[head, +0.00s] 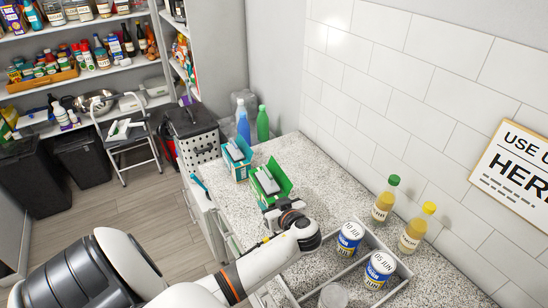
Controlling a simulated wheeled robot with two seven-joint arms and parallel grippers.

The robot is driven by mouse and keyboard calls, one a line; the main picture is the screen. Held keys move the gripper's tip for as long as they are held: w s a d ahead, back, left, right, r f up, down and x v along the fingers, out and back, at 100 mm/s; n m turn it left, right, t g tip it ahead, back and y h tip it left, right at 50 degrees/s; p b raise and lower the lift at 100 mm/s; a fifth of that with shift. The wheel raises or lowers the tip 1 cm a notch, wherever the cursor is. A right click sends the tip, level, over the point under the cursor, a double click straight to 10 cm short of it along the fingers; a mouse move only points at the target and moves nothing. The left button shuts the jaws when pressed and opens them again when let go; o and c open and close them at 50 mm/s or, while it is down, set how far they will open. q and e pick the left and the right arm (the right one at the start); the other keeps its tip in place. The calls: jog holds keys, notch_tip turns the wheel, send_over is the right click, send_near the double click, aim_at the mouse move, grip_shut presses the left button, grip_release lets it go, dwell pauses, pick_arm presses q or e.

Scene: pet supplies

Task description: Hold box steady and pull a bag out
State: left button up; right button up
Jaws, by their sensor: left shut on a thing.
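A green open-topped box (286,187) stands on the speckled counter with a grey item (267,181), which looks like a bag, showing in its opening. My left gripper (276,204) reaches the near end of this box and is shut on it; the fingertips are small and partly hidden by the gripper body. A second teal box (241,172) stands just behind and to the left, also with a grey item (235,151) at its top. My right gripper is not in view.
A grey divided tray (393,290) with two blue-labelled tins (349,238) sits at the front right. Two capped bottles (385,200) stand by the wall. Blue and green bottles (263,124) stand at the back. The counter (318,180) right of the green box is clear.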

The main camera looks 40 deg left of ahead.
pick_arm(q)
jog(key=shift+r, duration=1.3)
jog(key=o, duration=0.5)
jog(key=shift+c, duration=0.2)
jog(key=c, duration=0.8)
jog(key=shift+c, duration=0.2)
jog(key=shift+w+d+f+t+b, duration=0.15)
jog(key=shift+d+t+b, duration=0.15)
jog(key=shift+b, duration=0.25)
jog(key=s+d+r+m+t+h+b, duration=0.1)
jog(key=d+m+t+h+b, duration=0.3)
jog(key=d, duration=0.6)
jog(key=s+d+r+m+t+h+b, duration=0.2)
jog(key=d+r+m+t+h+b, duration=0.1)
jog(key=d+m+h, duration=0.5)
jog(key=d+m+t+b, duration=0.1)
jog(key=d+b, duration=0.1)
jog(key=d, duration=0.1)
jog(key=shift+d+m, duration=0.15)
jog(key=shift+m, duration=0.15)
